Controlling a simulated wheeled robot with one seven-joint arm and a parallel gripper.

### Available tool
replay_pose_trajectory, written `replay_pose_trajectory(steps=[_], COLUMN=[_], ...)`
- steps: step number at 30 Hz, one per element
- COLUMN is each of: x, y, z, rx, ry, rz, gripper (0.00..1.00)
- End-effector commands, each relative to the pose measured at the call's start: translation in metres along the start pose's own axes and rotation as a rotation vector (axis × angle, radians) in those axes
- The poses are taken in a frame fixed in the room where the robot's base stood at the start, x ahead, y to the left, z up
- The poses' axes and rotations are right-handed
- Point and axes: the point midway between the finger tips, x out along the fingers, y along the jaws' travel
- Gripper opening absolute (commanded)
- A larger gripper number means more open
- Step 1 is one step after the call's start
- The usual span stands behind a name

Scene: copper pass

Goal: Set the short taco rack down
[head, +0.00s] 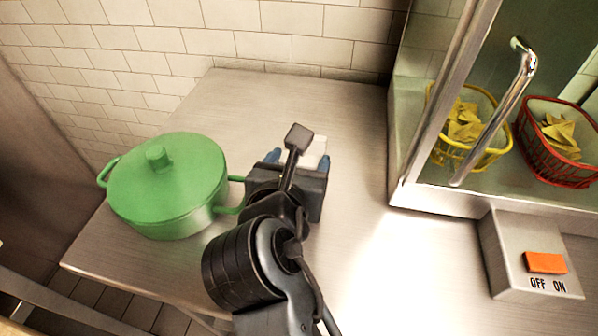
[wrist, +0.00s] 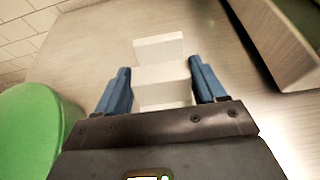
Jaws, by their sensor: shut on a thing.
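The short taco rack is a small white stepped block (wrist: 160,75) between the blue fingers of my gripper (wrist: 160,88) in the wrist view. My gripper is shut on it. In the head view the rack (head: 316,148) shows only in part, past my gripper (head: 298,158), which hides the rest. The rack is over the metal counter (head: 350,110), right of the green pot. I cannot tell whether its underside touches the counter.
A lidded green pot (head: 165,185) stands close on the left, its handle near my gripper. A glass-fronted cabinet (head: 400,195) holds a yellow basket (head: 470,155) and a red basket (head: 560,165) of chips. A switch box (head: 510,255) sits at right. Counter behind the gripper is clear up to the tiled wall.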

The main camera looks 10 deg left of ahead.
Motion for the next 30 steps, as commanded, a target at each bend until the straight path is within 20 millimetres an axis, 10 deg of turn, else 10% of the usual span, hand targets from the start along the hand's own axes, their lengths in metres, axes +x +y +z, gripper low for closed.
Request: replay_pose_trajectory(steps=[15, 16, 23, 30], x=[0.009, 0.009, 0.009, 0.009], y=[0.0, 0.0, 0.0, 0.0], z=[-0.022, -0.023, -0.023, -0.023], rx=[-0.001, -0.001, 0.0, 0.0], ry=[0.001, 0.001, 0.001, 0.001], rz=[0.0, 0.0, 0.001, 0.001], gripper=[0.36, 0.72, 0.94, 0.96])
